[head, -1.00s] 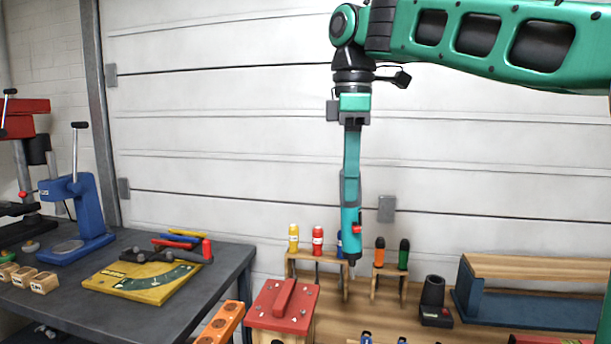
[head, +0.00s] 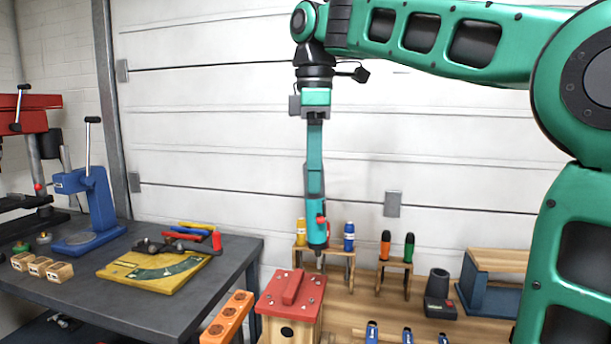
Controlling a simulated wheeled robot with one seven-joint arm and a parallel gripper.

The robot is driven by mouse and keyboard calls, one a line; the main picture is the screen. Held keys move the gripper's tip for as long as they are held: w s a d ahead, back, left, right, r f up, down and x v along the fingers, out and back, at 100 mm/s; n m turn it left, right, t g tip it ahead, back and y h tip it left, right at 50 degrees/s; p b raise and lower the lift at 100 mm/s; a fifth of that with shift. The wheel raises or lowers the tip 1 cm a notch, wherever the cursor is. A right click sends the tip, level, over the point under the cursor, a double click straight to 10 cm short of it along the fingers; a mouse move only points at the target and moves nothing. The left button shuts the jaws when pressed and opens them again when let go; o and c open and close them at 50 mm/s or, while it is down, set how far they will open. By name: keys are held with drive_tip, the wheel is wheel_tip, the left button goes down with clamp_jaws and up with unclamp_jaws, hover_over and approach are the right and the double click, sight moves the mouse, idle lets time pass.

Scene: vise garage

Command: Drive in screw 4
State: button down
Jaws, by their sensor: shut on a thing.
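My gripper (head: 315,117) points down and is shut on a teal power screwdriver (head: 315,175) with a red button. The screwdriver hangs upright, and its dark tip is above and behind the far right corner of the red lid (head: 277,305), apart from it as far as I can see.
An orange block (head: 228,318) lies left of the box. A dark workbench (head: 185,305) is at left.

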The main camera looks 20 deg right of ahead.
sight(312, 204)
drive_tip(key=shift+f, duration=2.6)
drive_tip(key=shift+s+a+f+y, duration=0.1)
drive_tip(key=shift+a+f+y, duration=0.1)
drive_tip(key=shift+f+y, duration=0.1)
drive_tip(key=shift+d+f, duration=0.1)
drive_tip(key=shift+f, duration=0.15)
drive_tip(key=shift+s, duration=0.1)
